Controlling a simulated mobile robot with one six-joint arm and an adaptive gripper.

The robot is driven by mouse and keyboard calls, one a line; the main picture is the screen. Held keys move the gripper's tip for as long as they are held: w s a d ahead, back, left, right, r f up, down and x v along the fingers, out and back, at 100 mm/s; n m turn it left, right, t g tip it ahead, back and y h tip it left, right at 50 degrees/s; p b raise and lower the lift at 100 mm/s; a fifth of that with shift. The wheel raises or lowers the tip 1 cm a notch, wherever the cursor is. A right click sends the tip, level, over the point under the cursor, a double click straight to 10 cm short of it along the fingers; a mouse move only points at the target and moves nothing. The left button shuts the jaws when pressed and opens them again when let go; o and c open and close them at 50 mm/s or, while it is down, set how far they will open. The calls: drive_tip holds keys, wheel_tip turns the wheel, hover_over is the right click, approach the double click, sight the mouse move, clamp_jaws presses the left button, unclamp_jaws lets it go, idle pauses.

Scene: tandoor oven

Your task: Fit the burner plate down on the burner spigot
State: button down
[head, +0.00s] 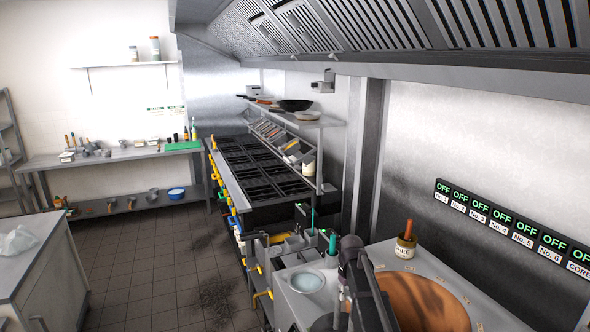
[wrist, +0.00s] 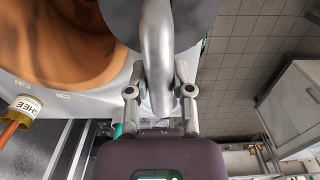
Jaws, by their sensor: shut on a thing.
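My gripper (wrist: 160,92) is shut on a thick, curved grey handle that joins a dark grey round plate, which I take to be the burner plate (wrist: 120,12). The plate is at the top of the wrist view, beyond the fingers, and is cut off by the frame edge. It overlaps the pale oven top and the rim of the clay tandoor mouth (wrist: 60,45) in that view. In the head view my dark arm stands at the bottom centre, left of the tandoor mouth (head: 428,303). I cannot make out the burner spigot in either view.
A ghee jar (head: 405,246) with a wooden handle stands behind the tandoor mouth. A pale round bowl (head: 307,281) sits on the counter left of my arm. A long range (head: 262,165) runs behind. The tiled floor (head: 150,255) at left is open.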

drive_tip(key=shift+r+p, duration=0.65)
drive_tip(key=shift+r, duration=0.05)
drive_tip(key=c, duration=1)
unclamp_jaws()
drive_tip(key=shift+c, duration=0.2)
clamp_jaws()
drive_tip(key=shift+r, duration=0.15)
drive_tip(key=shift+r+p, duration=1.85)
drive_tip(key=shift+p, duration=0.15)
